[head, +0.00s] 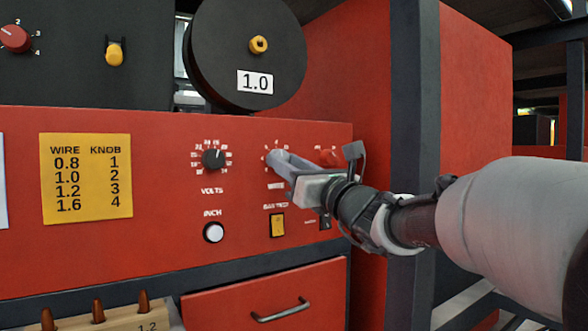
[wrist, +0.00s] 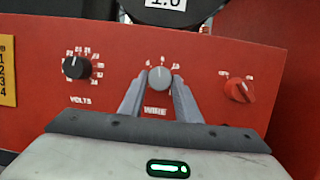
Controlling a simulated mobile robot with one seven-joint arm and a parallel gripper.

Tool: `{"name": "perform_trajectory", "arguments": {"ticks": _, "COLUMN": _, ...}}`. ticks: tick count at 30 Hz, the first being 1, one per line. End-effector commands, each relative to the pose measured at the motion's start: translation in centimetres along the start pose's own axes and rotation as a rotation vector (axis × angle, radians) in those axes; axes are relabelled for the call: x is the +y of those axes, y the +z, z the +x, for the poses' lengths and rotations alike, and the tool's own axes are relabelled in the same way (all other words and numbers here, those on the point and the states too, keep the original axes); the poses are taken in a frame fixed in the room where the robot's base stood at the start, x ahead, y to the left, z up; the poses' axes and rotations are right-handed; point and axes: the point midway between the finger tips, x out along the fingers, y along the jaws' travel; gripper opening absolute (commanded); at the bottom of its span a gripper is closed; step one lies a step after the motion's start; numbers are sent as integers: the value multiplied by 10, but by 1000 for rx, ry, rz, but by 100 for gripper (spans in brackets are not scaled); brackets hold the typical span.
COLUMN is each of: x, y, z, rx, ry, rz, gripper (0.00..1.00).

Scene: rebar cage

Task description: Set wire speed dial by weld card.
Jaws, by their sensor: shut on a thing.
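The wire speed dial (wrist: 159,78) is a grey knob on the red panel, with "WIRE" printed below it. My gripper (wrist: 158,88) is shut on it, one finger on each side. In the head view my gripper (head: 275,160) comes in from the right and mostly hides the dial. The dial's pointer looks about straight up in the wrist view, but its exact setting is too small to read. The yellow weld card (head: 86,178) on the panel's left lists wire 0.8, 1.0, 1.2, 1.6 against knob 1, 2, 3, 4. The wire spool (head: 245,50) above carries a "1.0" label.
The black volts dial (head: 213,159) is left of my gripper, and a red knob (wrist: 239,89) is right of it. Below are the inch button (head: 213,232), a yellow switch (head: 277,225) and a drawer handle (head: 281,311). A dark post (head: 413,100) stands right of the panel.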

Motion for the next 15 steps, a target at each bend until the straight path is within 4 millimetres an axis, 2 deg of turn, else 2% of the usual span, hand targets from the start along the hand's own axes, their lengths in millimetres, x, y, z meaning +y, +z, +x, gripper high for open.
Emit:
{"name": "perform_trajectory", "arguments": {"ticks": 6, "x": 2, "y": -2, "z": 0, "rx": -4, "ry": -35, "rz": 111, "gripper": 8}}
{"name": "perform_trajectory", "arguments": {"ticks": 15, "x": 2, "y": -1, "z": 0, "rx": -8, "ry": -56, "rz": 177, "gripper": 8}}
